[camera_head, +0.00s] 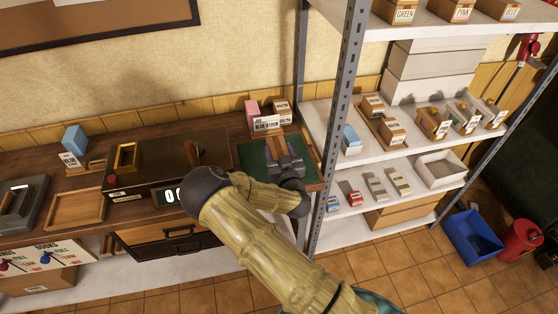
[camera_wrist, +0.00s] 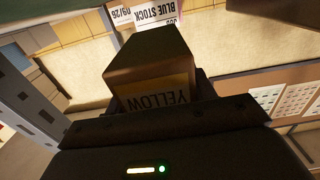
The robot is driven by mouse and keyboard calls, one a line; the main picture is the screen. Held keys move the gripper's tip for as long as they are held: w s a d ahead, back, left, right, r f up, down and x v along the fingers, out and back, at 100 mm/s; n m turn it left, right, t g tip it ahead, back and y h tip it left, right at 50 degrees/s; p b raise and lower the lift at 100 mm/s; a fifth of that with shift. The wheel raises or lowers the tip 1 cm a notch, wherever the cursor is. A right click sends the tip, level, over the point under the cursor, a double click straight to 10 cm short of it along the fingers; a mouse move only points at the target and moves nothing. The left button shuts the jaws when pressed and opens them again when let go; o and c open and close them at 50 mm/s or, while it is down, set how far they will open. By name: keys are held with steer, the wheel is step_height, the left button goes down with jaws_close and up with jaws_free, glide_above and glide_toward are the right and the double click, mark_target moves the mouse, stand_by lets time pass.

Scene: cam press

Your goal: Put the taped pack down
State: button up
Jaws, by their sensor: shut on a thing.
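The taped pack (camera_wrist: 150,58) is a brown box with a label reading YELLOW, upside down in the wrist view. My gripper (camera_wrist: 155,105) is shut on it, with dark jaws across its near end. In the head view my gripper (camera_head: 282,158) is over the green mat (camera_head: 250,158) at the right end of the wooden counter. I cannot tell whether the pack touches the mat.
A BLUE STOCK card (camera_head: 267,124) stands behind the mat, beside a pink box (camera_head: 252,109) and a small carton (camera_head: 282,107). A dark machine (camera_head: 165,170) with a display is to the left. A grey shelf post (camera_head: 340,110) rises close on the right.

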steer(key=shift+f, duration=0.3)
steer(key=shift+f+p, duration=0.3)
steer(key=shift+f, duration=1.8)
steer(key=shift+f, duration=0.15)
steer(key=o, duration=1.1)
